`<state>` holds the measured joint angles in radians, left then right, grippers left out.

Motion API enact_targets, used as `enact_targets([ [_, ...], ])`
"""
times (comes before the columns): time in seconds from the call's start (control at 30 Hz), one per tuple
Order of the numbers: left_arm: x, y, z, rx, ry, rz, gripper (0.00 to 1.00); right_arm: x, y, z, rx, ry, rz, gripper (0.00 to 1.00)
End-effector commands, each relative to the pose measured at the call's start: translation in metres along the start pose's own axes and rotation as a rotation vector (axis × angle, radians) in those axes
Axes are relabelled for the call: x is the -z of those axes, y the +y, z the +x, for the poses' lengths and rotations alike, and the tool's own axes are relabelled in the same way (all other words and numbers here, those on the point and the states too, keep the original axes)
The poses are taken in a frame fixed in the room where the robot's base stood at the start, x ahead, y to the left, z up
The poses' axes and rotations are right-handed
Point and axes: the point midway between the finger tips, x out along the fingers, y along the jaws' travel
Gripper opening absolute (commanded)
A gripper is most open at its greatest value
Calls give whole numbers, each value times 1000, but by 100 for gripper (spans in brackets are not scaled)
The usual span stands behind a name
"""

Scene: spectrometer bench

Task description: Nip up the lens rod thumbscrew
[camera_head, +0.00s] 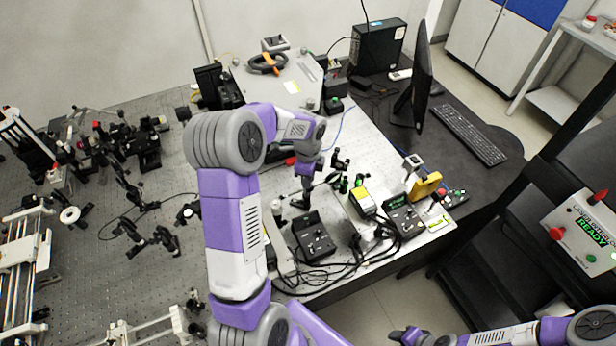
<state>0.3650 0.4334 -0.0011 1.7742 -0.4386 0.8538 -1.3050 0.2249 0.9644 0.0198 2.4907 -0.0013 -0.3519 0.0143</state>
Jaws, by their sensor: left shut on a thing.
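My left arm rises from the bottom of the head view and bends down over the bench, with its left gripper (303,192) at a small dark post mount (300,203). The left gripper is shut on a small part there, which I take to be the lens rod thumbscrew. The thumbscrew itself is hidden by the fingers and too small to make out. My right gripper (398,333) is low at the bottom edge, away from the bench. Its fingers are too dark and small to tell open from shut.
Black control boxes (314,238) with loose cables stand in front of the post. A yellow-topped box (363,201) and a yellow bracket (425,186) are to its right. Optical mounts (130,150) crowd the left. A monitor (422,80) and keyboard (468,133) stand at the back right.

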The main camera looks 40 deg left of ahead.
Motion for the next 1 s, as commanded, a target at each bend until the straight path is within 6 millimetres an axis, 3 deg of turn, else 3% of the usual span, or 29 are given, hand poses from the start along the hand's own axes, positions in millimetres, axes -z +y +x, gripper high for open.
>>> enact_targets([
  [0.63,0,-1,-1,4,1,48,0,0,0,-1,0,0,0,39],
  [0.67,0,-1,-1,4,1,47,22,0,0,-1,0,0,0,39],
  [0.8,0,-1,-1,3,1,47,43,0,0,-1,0,0,0,39],
  [1.0,0,0,0,1,0,47,43,0,0,-1,0,0,0,39],
])
